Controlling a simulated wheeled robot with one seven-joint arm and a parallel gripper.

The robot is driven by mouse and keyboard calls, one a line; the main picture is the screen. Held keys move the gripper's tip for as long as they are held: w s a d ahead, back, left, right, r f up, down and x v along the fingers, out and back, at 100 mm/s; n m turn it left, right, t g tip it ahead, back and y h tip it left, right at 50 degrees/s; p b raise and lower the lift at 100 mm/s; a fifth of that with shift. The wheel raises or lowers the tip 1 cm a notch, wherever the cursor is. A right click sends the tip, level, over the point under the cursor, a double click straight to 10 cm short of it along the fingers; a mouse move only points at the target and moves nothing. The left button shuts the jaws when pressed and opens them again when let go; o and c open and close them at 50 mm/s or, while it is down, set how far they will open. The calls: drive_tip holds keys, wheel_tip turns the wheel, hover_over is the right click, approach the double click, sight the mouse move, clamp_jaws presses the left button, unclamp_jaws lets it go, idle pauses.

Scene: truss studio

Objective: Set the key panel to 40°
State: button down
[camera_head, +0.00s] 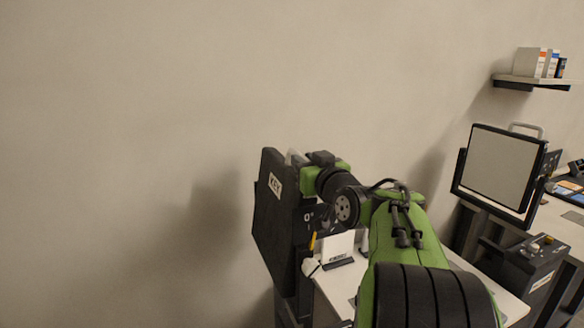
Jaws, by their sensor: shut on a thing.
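The key panel (272,215) is a dark flat panel with a white "KEY" label near its top. It stands tilted at the middle of the view, its face turned to the left. My gripper (298,168) is at the panel's upper right edge and shut on the panel. My green and black arm hides the fingertips and much of the panel's right side. The angle scale cannot be read from here.
A white table (340,290) lies below my arm with a small white card (338,247) on it. At the right stand a framed light panel (497,173) and a dark control box (527,262). A wall shelf (531,82) holds several boxes. The left is bare wall.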

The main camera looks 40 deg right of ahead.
drive_tip(key=d+m, duration=0.1)
drive_tip(key=s+d+f+m, duration=0.1)
drive_tip(key=d, duration=0.1)
drive_tip(key=d+m, duration=0.1)
drive_tip(key=d, duration=0.1)
drive_tip(key=shift+s+d+f, duration=0.2)
drive_tip(key=shift+f, duration=0.2)
drive_tip(key=c, duration=1.1)
unclamp_jaws()
drive_tip(key=shift+o, duration=0.2)
drive_tip(key=b+v, duration=0.3)
drive_tip(key=v, duration=1.2)
drive_tip(key=shift+s+a, duration=0.15)
drive_tip(key=shift+s, duration=0.2)
